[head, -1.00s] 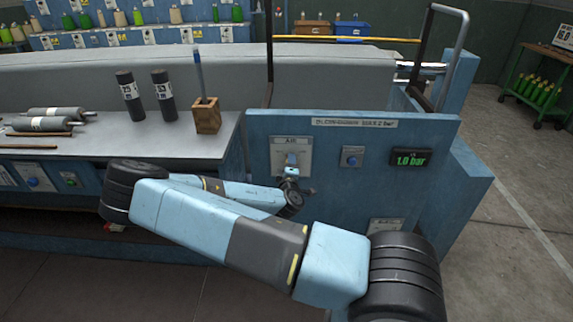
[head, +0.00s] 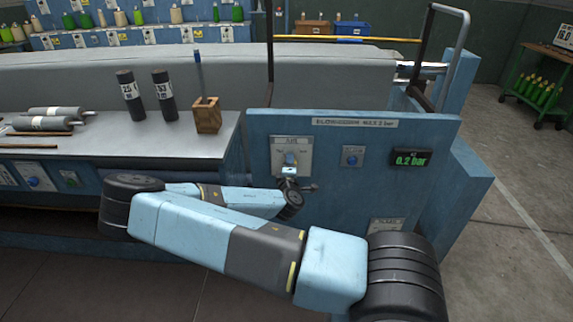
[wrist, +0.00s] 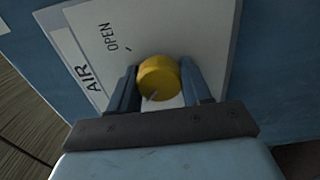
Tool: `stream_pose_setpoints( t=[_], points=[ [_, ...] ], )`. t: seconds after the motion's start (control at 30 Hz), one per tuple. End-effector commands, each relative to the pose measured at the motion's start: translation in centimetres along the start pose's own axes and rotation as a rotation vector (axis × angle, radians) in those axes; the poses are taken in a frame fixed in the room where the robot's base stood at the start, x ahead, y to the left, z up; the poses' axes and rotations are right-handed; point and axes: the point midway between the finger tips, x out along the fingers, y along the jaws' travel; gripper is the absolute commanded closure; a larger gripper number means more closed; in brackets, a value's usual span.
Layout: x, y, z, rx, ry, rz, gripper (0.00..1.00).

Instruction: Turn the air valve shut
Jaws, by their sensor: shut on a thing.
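The air valve plate (head: 278,152) is a pale panel marked AIR on the blue front panel. In the wrist view the valve's round yellow knob (wrist: 157,77) sits on this plate, with the word OPEN printed nearby. My gripper (wrist: 160,90) has one finger on each side of the knob and is shut on it. In the head view my gripper (head: 289,170) covers the lower part of the plate, so the knob is mostly hidden there. The green display (head: 410,159) to the right of the plate reads 0.2 bar.
A small blue button (head: 352,157) sits between the plate and the display. A wooden block with a tool in it (head: 207,115) and two dark cylinders (head: 163,95) stand on the bench to the left. A metal frame handle (head: 452,55) rises at the right.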

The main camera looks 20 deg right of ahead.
Motion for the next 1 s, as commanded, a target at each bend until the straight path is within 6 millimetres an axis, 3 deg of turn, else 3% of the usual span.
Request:
stream_pose_setpoints(
  t=[0.23,0.57,0.77,1.0],
  points=[
    [0.1,0.3,-0.3,0.004,0.008,0.007,0.30],
    [-0.3,0.1,-0.1,0.002,0.003,0.003,0.29],
    [-2.9,0.1,-0.2,0.000,0.004,0.002,0.29],
    [-7.7,0.1,-0.3,0.001,0.006,0.001,0.29]
  ],
)
